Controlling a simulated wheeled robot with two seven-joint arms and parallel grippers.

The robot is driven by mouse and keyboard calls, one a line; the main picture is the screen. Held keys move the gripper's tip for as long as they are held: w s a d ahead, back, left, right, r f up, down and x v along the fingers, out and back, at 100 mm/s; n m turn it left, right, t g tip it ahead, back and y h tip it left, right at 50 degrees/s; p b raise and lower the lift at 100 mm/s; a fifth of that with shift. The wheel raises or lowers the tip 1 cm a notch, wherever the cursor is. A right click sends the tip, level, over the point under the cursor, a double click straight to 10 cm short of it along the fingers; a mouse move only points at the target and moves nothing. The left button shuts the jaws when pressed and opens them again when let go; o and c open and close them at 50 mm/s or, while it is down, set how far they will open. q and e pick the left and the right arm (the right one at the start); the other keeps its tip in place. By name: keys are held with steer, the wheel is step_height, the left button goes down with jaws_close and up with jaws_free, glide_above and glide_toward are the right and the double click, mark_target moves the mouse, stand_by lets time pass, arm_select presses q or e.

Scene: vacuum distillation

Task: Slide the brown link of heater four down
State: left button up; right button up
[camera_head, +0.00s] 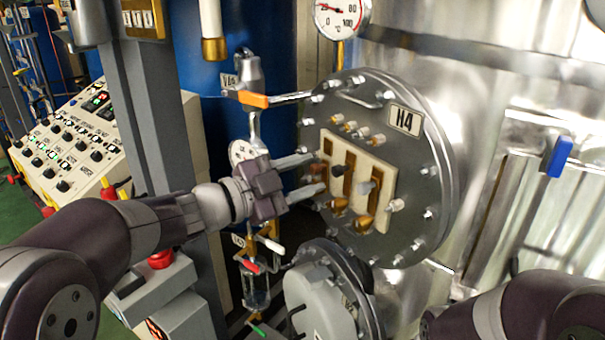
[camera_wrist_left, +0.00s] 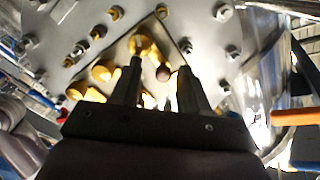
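Heater four is the round grey flange plate with the N4 label (camera_head: 405,119) in the head view. A cream board (camera_head: 386,168) on it carries upright brown strips (camera_head: 349,165) with small knobs, and brass-coloured terminals (camera_head: 363,222) below. I cannot tell which brown part is the link. My left gripper (camera_head: 321,172) points at the left side of the board, its two fingers apart. My right gripper is out of view.
An orange-handled valve (camera_head: 253,99) stands above my left gripper. A second grey flange housing (camera_head: 318,300) lies below the heater. A button panel (camera_head: 75,135) is at left, and a blue handle (camera_head: 560,156) at right. Bolts ring the flange.

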arm_select(q)
steer(key=shift+a, duration=0.1)
steer(key=b+v, duration=0.4)
steer(key=v, duration=0.8)
steer(key=shift+s+a, duration=0.15)
steer(key=shift+s, duration=0.05)
